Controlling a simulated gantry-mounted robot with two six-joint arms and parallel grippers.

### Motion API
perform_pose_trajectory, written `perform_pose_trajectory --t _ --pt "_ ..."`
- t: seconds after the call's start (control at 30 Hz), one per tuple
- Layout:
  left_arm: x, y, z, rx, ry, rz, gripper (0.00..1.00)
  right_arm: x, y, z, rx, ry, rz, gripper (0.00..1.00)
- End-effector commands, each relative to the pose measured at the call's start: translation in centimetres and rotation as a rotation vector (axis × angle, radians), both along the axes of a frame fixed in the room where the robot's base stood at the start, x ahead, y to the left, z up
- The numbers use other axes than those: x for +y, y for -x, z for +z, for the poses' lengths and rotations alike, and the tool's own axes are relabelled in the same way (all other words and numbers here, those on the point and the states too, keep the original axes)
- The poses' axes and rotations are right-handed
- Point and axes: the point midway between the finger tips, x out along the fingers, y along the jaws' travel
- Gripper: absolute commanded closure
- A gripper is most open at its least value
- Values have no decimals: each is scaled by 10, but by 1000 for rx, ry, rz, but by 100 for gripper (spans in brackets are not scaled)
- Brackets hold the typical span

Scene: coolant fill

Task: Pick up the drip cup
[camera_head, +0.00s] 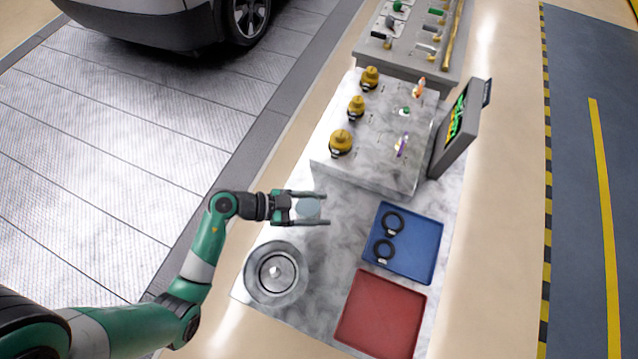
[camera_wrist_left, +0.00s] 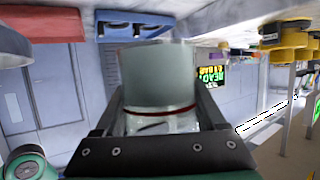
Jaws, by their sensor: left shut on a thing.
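The drip cup (camera_head: 308,208) is a small pale grey-blue cup, seen from above between the fingers of my left gripper (camera_head: 312,208). In the left wrist view the cup (camera_wrist_left: 158,75) is smooth and grey-green with a thin red band near its lower part. My left gripper (camera_wrist_left: 158,112) is shut on it, with one finger on each side. The cup is over the marble worktop (camera_head: 335,240); its height above the top is hard to tell. My right gripper is not in view.
A round metal dish (camera_head: 257,290) stands at the front left. A blue tray (camera_head: 415,262) holds two black rings; a red tray (camera_head: 380,315) is empty. Behind is a raised marble block (camera_head: 375,150) with several yellow-capped fittings (camera_head: 341,142) and a display (camera_head: 460,130).

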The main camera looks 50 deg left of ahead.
Motion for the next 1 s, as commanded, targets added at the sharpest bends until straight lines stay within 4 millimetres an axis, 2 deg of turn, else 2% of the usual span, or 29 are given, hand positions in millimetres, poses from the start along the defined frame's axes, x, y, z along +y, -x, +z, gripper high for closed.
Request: perform_pose_trajectory --t 0.1,0.43,1.0 --pt "-11 12 10 -1 1 0 93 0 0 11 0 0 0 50" --pt "-30 33 22 0 0 1 93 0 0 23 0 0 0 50" --pt "-38 41 25 -2 0 1 93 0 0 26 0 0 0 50"
